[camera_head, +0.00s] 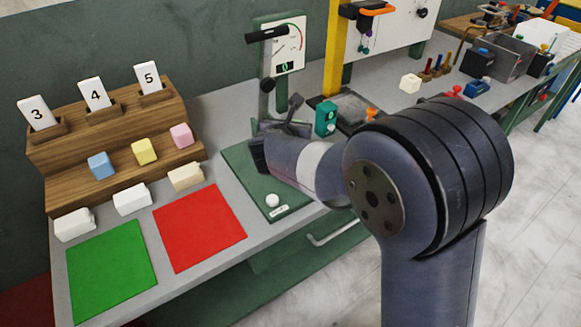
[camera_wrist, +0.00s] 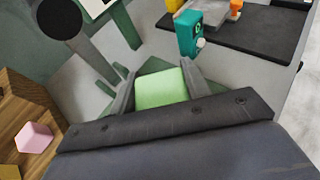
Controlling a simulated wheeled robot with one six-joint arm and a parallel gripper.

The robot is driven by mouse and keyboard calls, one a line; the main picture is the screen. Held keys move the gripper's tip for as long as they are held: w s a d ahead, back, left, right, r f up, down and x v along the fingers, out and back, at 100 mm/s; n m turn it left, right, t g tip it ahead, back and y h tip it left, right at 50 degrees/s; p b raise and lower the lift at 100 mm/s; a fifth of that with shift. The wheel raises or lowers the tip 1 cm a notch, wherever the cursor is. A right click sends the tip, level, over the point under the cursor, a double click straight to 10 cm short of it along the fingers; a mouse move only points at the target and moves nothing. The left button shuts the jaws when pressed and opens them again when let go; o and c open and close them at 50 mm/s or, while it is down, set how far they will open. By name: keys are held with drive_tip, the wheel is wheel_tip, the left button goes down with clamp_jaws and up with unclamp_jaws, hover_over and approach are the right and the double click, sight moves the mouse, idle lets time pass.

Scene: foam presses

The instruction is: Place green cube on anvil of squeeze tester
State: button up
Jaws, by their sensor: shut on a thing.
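The light green cube (camera_wrist: 160,88) sits between the two fingers of my gripper (camera_wrist: 162,86) in the wrist view, and the gripper is shut on it. In the head view my gripper (camera_head: 259,154) is over the squeeze tester's green base (camera_head: 240,172), and the cube is hidden there. The squeeze tester has a dial panel (camera_head: 289,45), a black lever (camera_head: 266,34) and a round dark knob (camera_head: 267,85). The anvil is hidden behind my gripper and wrist; I cannot tell whether the cube touches it.
A wooden rack (camera_head: 110,135) with numbered cards and blue, yellow and pink blocks stands left. White and cream blocks lie before it, near a green mat (camera_head: 110,268) and a red mat (camera_head: 199,227). A teal device (camera_head: 326,118) stands right of the tester, by a dark tray (camera_head: 352,108).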

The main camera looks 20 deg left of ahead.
wheel_tip(320, 180, down, 10)
drive_tip(key=shift+a+r+b, duration=0.1)
drive_tip(key=shift+r+b, duration=0.1)
drive_tip(key=shift+b, duration=0.15)
drive_tip(key=shift+f+b, duration=0.2)
drive_tip(key=shift+b, duration=0.1)
drive_tip(key=o, duration=1)
drive_tip(key=shift+r, duration=0.1)
drive_tip(key=shift+r+p, duration=0.2)
drive_tip(key=shift+p, duration=0.2)
drive_tip(key=shift+s, duration=0.45)
drive_tip(key=b+v, duration=0.1)
drive_tip(key=v, duration=1)
drive_tip(key=shift+s, duration=0.1)
